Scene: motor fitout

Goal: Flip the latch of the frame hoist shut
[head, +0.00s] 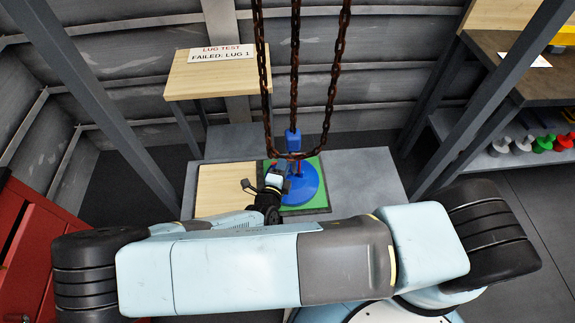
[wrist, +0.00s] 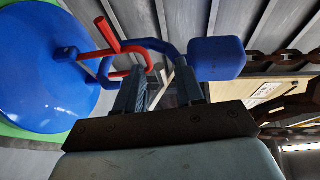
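The frame hoist's blue hook block (head: 293,140) hangs on a chain over a blue round part (head: 312,182) on a green mat. In the wrist view the block (wrist: 217,58) joins a curved blue hook (wrist: 168,50) near a lug on the blue disc (wrist: 40,65). Red bars (wrist: 118,47) show beside the hook. One sticks out free, but I cannot tell for certain which is the latch or whether it is shut. My gripper (wrist: 160,75) is open, its two fingers apart just below the hook and red bars. In the head view my gripper (head: 268,183) is left of the hook.
A rusty chain loop (head: 328,100) hangs around the hoist line. A wooden stand (head: 220,80) with a sign reading "LUG TEST FAILED: LUG 1" is at the back left. Grey frame posts (head: 112,108) flank the table. A red cabinet (head: 30,245) is at left, and shelves with coloured parts at right.

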